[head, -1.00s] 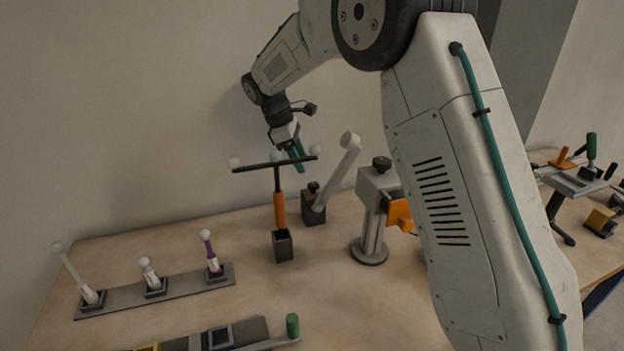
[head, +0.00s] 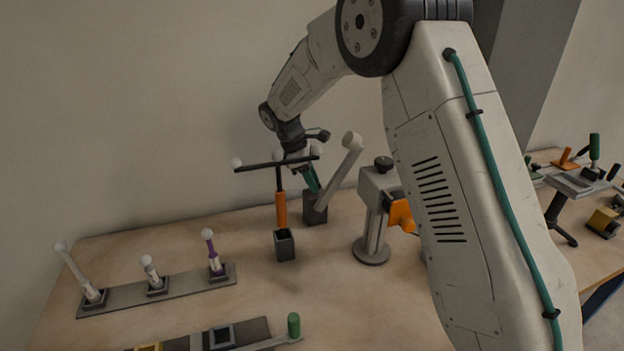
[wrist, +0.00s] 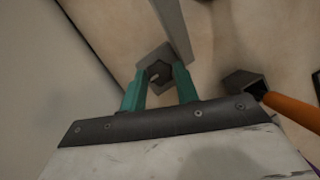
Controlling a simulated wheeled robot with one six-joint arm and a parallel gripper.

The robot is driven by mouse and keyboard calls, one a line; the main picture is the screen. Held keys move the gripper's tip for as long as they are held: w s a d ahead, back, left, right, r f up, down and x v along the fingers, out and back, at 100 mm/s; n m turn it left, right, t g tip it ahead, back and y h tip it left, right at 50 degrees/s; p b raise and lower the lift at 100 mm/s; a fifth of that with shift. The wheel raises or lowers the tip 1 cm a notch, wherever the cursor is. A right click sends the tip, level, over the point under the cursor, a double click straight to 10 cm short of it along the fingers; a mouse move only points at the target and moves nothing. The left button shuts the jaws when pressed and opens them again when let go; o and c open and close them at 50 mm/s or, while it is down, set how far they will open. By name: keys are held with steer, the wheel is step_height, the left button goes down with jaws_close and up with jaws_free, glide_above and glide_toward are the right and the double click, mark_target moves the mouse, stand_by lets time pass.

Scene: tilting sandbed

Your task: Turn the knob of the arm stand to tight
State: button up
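The arm stand (head: 316,214) is a dark block at the back of the table, with a pale arm (head: 341,172) leaning up to the right and ending in a white round head. Its dark knob (wrist: 158,73) shows in the wrist view, with a small light mark on it. My gripper (head: 314,188) has teal fingers and points down at the top of the stand, hiding the knob in the head view. In the wrist view my gripper (wrist: 161,78) is open, with the knob between or just beyond the fingertips. I cannot tell whether they touch it.
A black crossbar on an orange post (head: 281,210) stands close in front, left of my gripper. A grey clamp stand (head: 372,230) with an orange part is to the right. A strip with several white-tipped levers (head: 190,287) lies front left.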

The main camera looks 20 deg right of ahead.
steer(key=shift+m, duration=0.4)
steer(key=m+g, duration=0.1)
steer(key=m, duration=0.1)
steer(key=m+y, duration=0.1)
steer(key=m, duration=0.1)
steer(key=shift+w+d+m+g, duration=0.2)
steer(key=shift+m+g, duration=0.1)
steer(key=shift+g, duration=0.1)
steer(key=m, duration=0.2)
steer(key=m+g+y, duration=0.1)
steer(key=m, duration=0.1)
steer(key=shift+d+m+y, duration=0.1)
steer(key=shift+m+y, duration=0.2)
steer(key=m+y, duration=0.1)
steer(key=m, duration=0.1)
steer(key=m+y, duration=0.1)
steer(key=m, duration=0.2)
steer(key=shift+d+m, duration=0.2)
steer(key=shift+m, duration=0.1)
steer(key=shift+d+m+y, duration=0.1)
steer(key=shift+m+y, duration=0.8)
steer(key=shift+m, duration=1.3)
steer(key=shift+t, duration=0.4)
steer(key=o, duration=1)
steer(key=shift+c, duration=0.2)
